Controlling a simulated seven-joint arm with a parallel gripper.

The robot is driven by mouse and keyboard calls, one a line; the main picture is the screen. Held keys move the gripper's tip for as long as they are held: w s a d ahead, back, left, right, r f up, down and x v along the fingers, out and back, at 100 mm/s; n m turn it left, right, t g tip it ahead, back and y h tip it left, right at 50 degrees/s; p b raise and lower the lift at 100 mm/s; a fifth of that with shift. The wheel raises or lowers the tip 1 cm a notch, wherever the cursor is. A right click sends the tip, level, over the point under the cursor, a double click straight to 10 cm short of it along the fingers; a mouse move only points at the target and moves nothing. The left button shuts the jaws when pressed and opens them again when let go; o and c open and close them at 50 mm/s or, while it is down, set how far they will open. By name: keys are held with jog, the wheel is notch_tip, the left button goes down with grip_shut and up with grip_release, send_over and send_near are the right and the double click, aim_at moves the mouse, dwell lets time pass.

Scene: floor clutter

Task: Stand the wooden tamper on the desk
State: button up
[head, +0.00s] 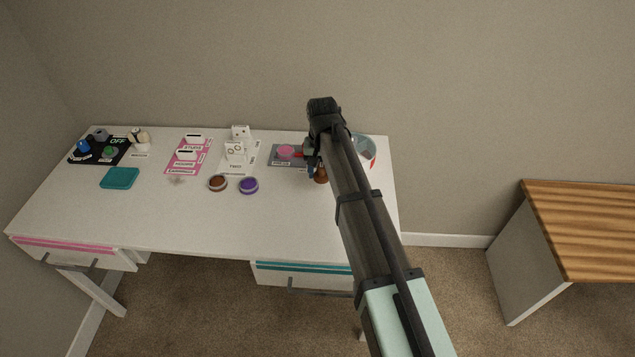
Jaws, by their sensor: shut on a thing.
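The white desk (195,212) stands against the wall. My gripper (312,168) is over its right part, shut on a small brown wooden thing (320,175), which looks like the tamper. Only a bit of the tamper shows beside my arm, the rest is hidden. I cannot tell whether it touches the desk top or is tilted.
Left of my gripper are a grey mat with a pink disc (286,152), a purple round lid (248,186), a brown one (217,183), and pink and white cards with small boxes. A teal square (119,178) lies at left. The desk's front middle is clear. A wooden-topped table (585,225) stands at right.

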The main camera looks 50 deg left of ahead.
aim_at(322, 165)
jog(key=shift+f, duration=2.75)
jog(key=shift+f, duration=0.15)
jog(key=o, duration=0.9)
jog(key=shift+o, duration=0.2)
notch_tip(322, 165, up, 12)
jog(key=shift+r, duration=0.15)
